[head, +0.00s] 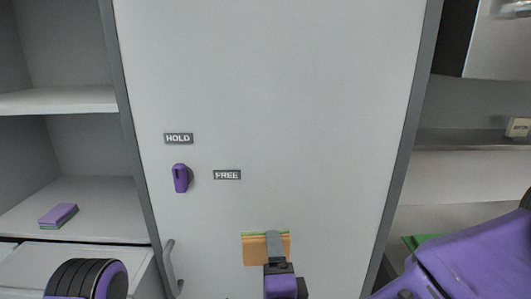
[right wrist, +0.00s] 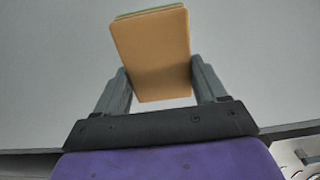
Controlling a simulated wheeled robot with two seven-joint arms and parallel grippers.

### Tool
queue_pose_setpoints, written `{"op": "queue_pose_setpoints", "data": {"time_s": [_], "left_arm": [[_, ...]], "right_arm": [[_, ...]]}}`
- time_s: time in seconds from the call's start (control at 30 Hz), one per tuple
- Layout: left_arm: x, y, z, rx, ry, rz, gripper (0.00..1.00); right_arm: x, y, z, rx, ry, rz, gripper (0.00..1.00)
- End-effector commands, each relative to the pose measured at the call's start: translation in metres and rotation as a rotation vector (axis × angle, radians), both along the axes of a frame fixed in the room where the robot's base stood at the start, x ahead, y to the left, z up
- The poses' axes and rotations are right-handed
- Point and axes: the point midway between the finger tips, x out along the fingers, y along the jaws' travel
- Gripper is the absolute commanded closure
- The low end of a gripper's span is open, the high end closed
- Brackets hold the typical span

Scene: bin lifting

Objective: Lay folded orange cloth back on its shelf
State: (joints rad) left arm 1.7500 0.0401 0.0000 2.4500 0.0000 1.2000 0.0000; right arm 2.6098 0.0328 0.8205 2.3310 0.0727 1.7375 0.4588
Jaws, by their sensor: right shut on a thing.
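The folded orange cloth (head: 254,250) has a thin green layer along its upper edge. In the head view it is at the bottom centre, in front of the pale door. My right gripper (head: 273,243) is shut on it and holds it up off any surface. In the right wrist view the cloth (right wrist: 152,55) sits between the two grey fingers of my right gripper (right wrist: 166,82). The left shelf (head: 100,195) and the right shelf (head: 460,140) both show; which one is the cloth's own I cannot tell. My left gripper is out of view.
A folded purple and green cloth (head: 58,216) lies on the left shelf. The door (head: 270,100) has a purple knob (head: 181,178), HOLD and FREE labels, and a grey handle (head: 171,268). A small box (head: 518,128) stands on the right shelf. A green thing (head: 420,241) shows lower right.

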Motion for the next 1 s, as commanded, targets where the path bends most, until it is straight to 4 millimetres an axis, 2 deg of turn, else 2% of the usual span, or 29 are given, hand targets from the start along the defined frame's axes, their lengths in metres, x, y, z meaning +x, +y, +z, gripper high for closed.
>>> {"op": "queue_pose_setpoints", "data": {"time_s": [0.17, 0.3, 0.4, 0.5, 0.6, 0.8, 1.0], "left_arm": [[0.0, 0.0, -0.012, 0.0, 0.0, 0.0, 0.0], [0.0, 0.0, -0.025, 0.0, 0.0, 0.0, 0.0], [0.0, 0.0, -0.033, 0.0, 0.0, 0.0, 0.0], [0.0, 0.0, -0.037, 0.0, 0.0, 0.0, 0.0], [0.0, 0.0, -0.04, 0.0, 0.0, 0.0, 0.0], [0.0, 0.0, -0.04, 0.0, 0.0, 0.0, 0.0], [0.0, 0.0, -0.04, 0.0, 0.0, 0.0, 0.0]], "right_arm": [[0.023, -0.042, -0.038, -0.006, 0.004, 0.011, 0.53], [0.04, -0.095, -0.082, -0.008, 0.005, 0.005, 0.53], [0.045, -0.135, -0.111, -0.004, 0.007, -0.019, 0.53], [0.046, -0.163, -0.128, -0.002, 0.004, -0.05, 0.53], [0.044, -0.176, -0.14, -0.002, 0.004, -0.075, 0.53], [0.014, -0.175, -0.18, -0.003, 0.006, -0.072, 0.53], [0.006, -0.175, -0.188, -0.002, 0.0, -0.074, 0.53]]}}
